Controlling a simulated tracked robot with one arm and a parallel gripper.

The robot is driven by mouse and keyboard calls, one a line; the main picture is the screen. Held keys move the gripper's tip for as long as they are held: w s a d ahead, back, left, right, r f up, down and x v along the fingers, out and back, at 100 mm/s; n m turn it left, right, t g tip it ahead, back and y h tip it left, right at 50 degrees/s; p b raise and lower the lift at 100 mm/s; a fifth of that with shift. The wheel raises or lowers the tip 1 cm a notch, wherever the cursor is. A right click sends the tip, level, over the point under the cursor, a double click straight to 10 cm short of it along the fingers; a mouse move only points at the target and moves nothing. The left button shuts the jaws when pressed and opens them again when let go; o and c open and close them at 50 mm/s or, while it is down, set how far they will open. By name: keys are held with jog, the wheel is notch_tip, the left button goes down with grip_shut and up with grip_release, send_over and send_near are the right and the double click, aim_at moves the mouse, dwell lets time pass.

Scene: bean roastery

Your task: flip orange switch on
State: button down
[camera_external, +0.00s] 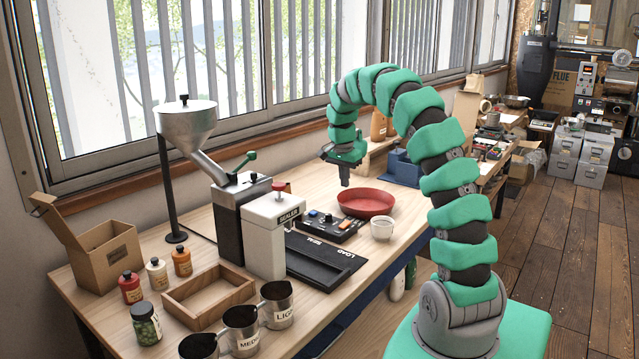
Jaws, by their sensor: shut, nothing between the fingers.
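A small black control box (330,226) lies on the bench in front of the red bowl. Small coloured controls sit on its top, an orange one (313,213) among them. They are too small for me to tell which way any switch is set. My gripper (344,184) points down above the bench, behind and above the control box and near the red bowl's far side. Its fingers are closed with nothing between them, and it appears clear of the box.
A red bowl (366,203) and a white cup (382,229) stand right of the box. The white sealer (273,235) stands to its left, with a black LOAD plate (325,262) in front. Metal cups, a wooden tray (209,296) and a cardboard box (105,257) occupy the bench's left end.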

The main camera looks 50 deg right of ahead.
aim_at(344, 225)
jog(key=f, duration=0.4)
jog(key=d+f+p, duration=0.1)
jog(key=f, duration=0.4)
jog(key=d+f+p, duration=0.1)
jog(key=f, duration=0.3)
jog(key=shift+f, duration=0.4)
jog(key=shift+s+f+y, duration=0.1)
jog(key=shift+f+y, duration=0.2)
jog(key=shift+y, duration=0.1)
jog(key=shift+a+f, duration=0.1)
jog(key=shift+a, duration=0.15)
jog(key=shift+a+b, duration=0.4)
jog(key=shift+a, duration=0.2)
